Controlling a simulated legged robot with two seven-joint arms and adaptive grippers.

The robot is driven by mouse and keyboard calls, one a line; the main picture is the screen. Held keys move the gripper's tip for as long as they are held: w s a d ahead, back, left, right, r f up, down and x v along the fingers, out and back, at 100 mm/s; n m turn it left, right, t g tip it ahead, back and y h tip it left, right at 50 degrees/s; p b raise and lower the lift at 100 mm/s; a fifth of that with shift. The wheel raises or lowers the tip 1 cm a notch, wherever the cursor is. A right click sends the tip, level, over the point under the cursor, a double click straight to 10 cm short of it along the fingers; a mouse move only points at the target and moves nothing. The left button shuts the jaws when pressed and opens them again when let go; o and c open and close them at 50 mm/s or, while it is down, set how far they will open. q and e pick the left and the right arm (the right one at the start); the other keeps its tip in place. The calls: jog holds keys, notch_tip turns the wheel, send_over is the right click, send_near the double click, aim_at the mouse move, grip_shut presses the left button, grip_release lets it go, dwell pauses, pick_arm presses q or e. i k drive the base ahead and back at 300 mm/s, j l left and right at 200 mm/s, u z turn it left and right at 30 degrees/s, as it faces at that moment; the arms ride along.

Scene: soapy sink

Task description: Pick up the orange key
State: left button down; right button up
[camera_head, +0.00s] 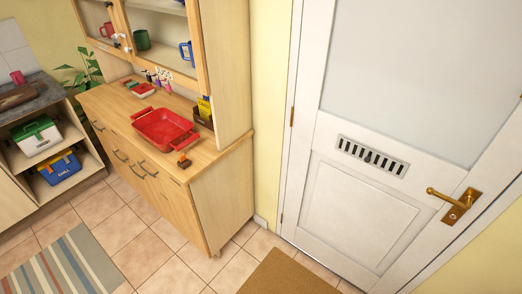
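No clearly recognisable orange key shows in the head view. A small orange-brown object (184,160) lies at the near right corner of the wooden cabinet top (205,157), but it is too small to tell what it is. Neither of my grippers is in view.
A red tray (164,130) sits on the cabinet top, with a dark box (203,116) behind it. A white door (352,205) with a brass handle (455,203) stands at the right. Open shelves at the left hold a green-lidded box (36,132). The tiled floor in front is clear, with two mats.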

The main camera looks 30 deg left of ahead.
aim_at(182, 158)
jog(key=u, duration=1.75)
